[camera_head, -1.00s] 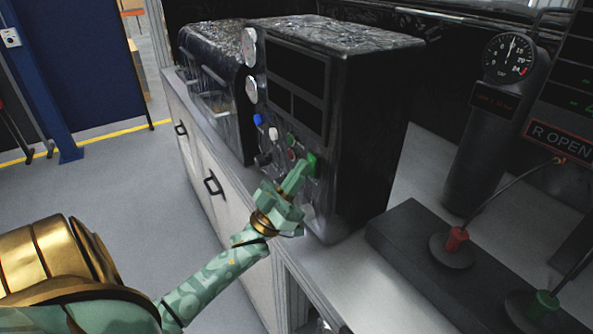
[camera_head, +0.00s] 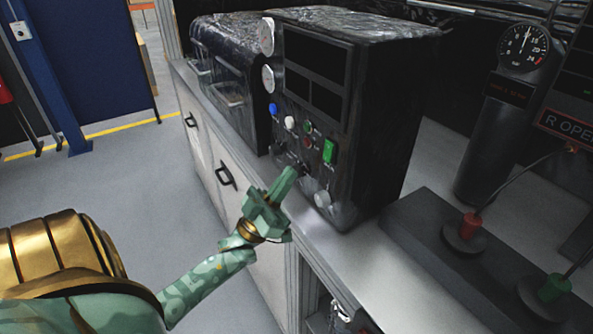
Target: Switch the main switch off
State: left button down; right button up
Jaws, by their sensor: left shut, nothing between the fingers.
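A black control box (camera_head: 390,110) stands on the bench with its panel facing left. On the panel a green rectangular switch (camera_head: 329,151) sits at the right of the controls; it is now in full view. I cannot read a label that names the main switch. My left gripper (camera_head: 288,174) is shut and empty, its tip in front of the lower panel, left of and below the green switch. It seems apart from the switch. Its fingers partly cover the dark knob area of the lower panel. My right gripper is not in view.
The panel also carries a blue button (camera_head: 273,109), a white button (camera_head: 290,122), a red button (camera_head: 307,144) and a pale round knob (camera_head: 322,199) at the bottom. Dark base (camera_head: 440,235) with red and green levers stands to the right. Bench top between is clear.

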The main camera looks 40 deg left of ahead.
pick_arm(q)
jog(key=s+f, duration=0.1)
jog(key=s, duration=0.1)
jog(key=s+a+f+b, duration=0.1)
jog(key=s+f, duration=0.1)
jog(key=shift+s+a+f, duration=0.1)
jog(key=shift+s+a, duration=0.05)
jog(key=shift+s, duration=0.1)
dwell(0.3)
